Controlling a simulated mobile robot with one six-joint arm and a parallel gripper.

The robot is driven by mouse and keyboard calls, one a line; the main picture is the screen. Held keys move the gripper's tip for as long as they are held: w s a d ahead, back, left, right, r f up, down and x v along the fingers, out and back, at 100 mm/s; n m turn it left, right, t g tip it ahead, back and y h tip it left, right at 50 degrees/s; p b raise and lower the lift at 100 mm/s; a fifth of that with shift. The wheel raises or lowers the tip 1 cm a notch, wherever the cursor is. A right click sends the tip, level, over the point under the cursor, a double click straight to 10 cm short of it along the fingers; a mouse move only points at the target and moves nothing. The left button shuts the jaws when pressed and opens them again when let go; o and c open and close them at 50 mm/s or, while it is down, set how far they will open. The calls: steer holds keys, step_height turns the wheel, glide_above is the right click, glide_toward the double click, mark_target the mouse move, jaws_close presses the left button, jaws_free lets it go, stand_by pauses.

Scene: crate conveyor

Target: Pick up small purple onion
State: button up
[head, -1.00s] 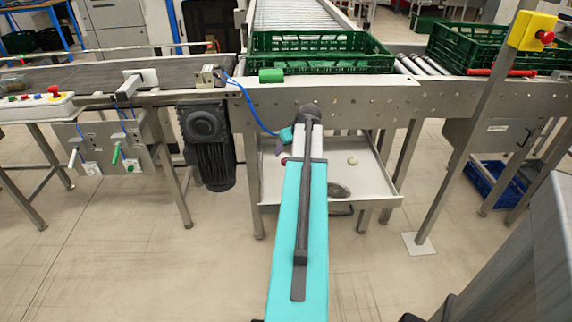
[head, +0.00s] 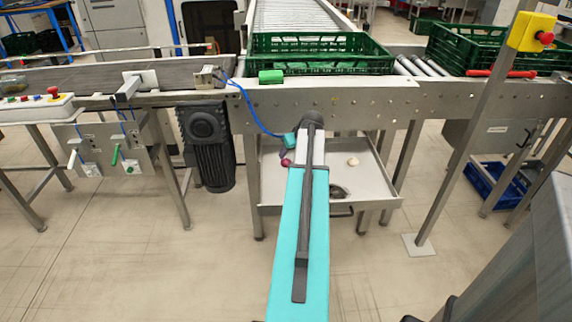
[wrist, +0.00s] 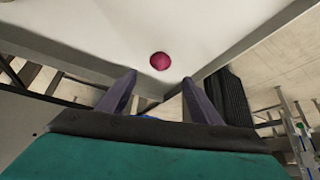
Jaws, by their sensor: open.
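The small purple onion (wrist: 160,61) lies on the white tray (wrist: 85,25) in the wrist view, close to the tray's corner. It shows in the head view as a small dark red spot (head: 285,162) just left of my arm. My gripper (wrist: 158,76) is open and empty. Its two fingers point toward the onion, which appears between and just beyond the fingertips, without visible contact. In the head view the fingers are mostly hidden by my arm.
A pale round item (head: 353,161) and a dark flat item (head: 338,191) lie on the tray. The conveyor frame (head: 370,98) runs above it, with a green crate (head: 320,68) on top. A dark motor (head: 207,140) hangs left of the tray.

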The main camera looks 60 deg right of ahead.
mark_target(287, 161)
steer(key=shift+x, duration=2.05)
steer(key=shift+f, duration=0.1)
steer(key=shift+s+x, duration=0.2)
steer(key=shift+x, duration=2.35)
steer(key=shift+f, duration=0.15)
steer(key=shift+c, duration=0.3)
steer(key=c, duration=1.1)
